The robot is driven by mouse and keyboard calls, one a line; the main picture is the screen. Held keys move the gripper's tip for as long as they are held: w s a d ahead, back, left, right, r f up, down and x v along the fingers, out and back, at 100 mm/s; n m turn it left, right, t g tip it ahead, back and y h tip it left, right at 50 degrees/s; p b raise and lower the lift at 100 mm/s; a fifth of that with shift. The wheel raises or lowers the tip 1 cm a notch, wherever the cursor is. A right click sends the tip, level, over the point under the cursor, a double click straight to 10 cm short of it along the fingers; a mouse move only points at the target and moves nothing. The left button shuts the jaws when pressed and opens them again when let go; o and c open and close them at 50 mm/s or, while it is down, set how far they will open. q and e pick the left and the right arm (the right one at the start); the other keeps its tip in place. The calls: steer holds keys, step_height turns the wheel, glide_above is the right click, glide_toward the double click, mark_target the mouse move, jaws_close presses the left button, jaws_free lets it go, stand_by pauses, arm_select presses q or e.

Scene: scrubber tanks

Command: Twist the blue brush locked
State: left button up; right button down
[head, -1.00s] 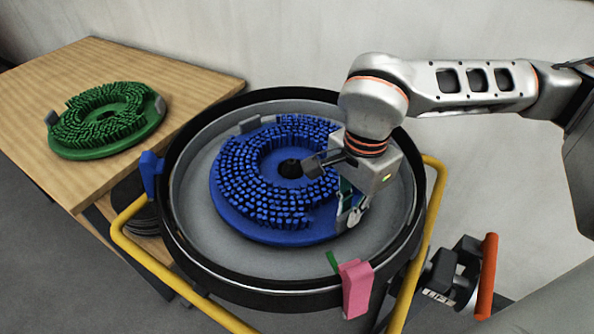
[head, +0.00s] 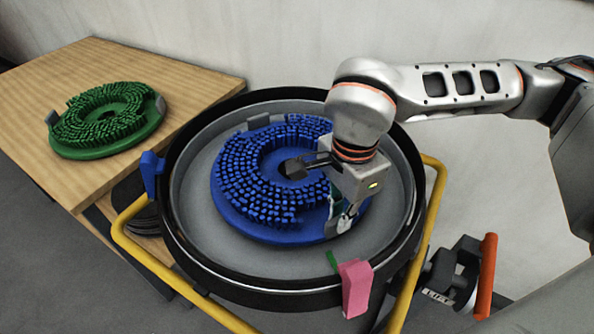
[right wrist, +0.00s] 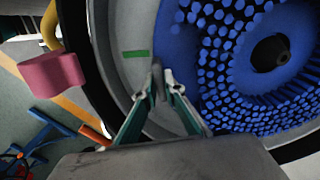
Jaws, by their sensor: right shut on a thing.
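The blue brush (head: 240,222), a round disc with rings of blue bristles, lies flat in the round grey tank (head: 195,215). A grey tab (head: 258,120) stands on its far rim. My right gripper (head: 341,217) is low at the brush's near right rim. In the right wrist view its fingers (right wrist: 158,80) are shut on a thin grey tab at the brush edge, mostly hidden between them. A green mark (right wrist: 135,54) on the tank is close to the left of the fingertips. My left gripper is not in view.
A pink clip (head: 355,287) and a blue clip (head: 151,176) sit on the black tank rim. A yellow rail (head: 150,263) surrounds the tank. A green brush (head: 107,120) lies on the wooden table (head: 190,90). A lever with an orange handle (head: 487,275) stands at right.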

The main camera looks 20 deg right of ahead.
steer(key=shift+s+a, duration=0.1)
steer(key=shift+a, duration=0.25)
stand_by(0.3)
steer(key=shift+a+m, duration=0.6)
steer(key=shift+a, duration=0.05)
steer(key=c, duration=2)
jaws_free()
steer(key=shift+c, duration=0.2)
steer(key=shift+s+f, duration=0.1)
steer(key=shift+s, duration=0.05)
steer(key=shift+r, duration=0.5)
step_height(320, 180, up, 11)
